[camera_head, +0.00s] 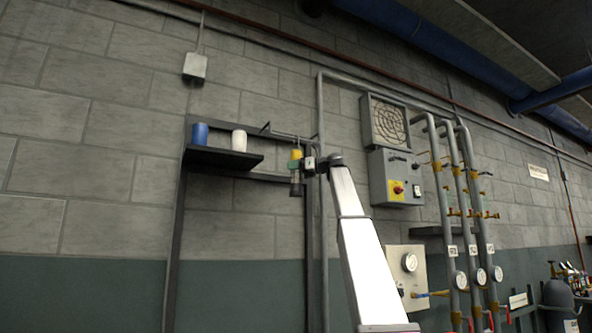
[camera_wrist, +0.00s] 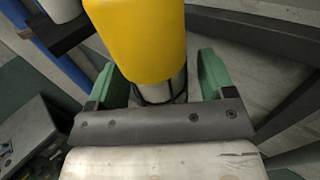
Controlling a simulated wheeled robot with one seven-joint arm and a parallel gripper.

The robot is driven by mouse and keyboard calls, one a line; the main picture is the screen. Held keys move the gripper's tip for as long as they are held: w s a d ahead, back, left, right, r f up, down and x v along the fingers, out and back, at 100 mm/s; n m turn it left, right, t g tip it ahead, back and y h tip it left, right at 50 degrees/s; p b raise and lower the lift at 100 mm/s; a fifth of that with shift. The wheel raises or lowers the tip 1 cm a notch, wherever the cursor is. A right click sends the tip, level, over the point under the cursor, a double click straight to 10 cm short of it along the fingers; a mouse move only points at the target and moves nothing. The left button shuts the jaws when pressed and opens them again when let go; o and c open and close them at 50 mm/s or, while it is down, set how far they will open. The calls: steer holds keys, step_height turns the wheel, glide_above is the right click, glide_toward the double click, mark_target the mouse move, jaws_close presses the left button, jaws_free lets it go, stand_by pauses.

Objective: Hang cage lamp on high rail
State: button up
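The cage lamp has a yellow upper body (camera_head: 297,155) and a grey caged lower part (camera_head: 296,186), and hangs upright beside the wall frame. Its yellow body (camera_wrist: 135,38) fills the top middle of the wrist view. The high rail (camera_head: 287,135) is a dark bar just above the lamp. Whether the lamp's top is hooked on it is too small to tell. My gripper (camera_wrist: 162,80) has green fingers on both sides of the lamp. A gap shows at the right finger, but contact farther in is hidden behind the yellow body.
A dark shelf (camera_head: 222,158) with a blue cup (camera_head: 200,134) and a white cup (camera_head: 239,140) stands left of the lamp. A vertical pipe (camera_head: 322,235) runs close on the right. A control box (camera_head: 397,178) and a fan grille (camera_head: 389,123) are farther right.

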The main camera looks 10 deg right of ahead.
steer(key=shift+s+d, duration=0.1)
steer(key=v, duration=1)
steer(key=shift+d, duration=0.25)
steer(key=shift+s, duration=0.15)
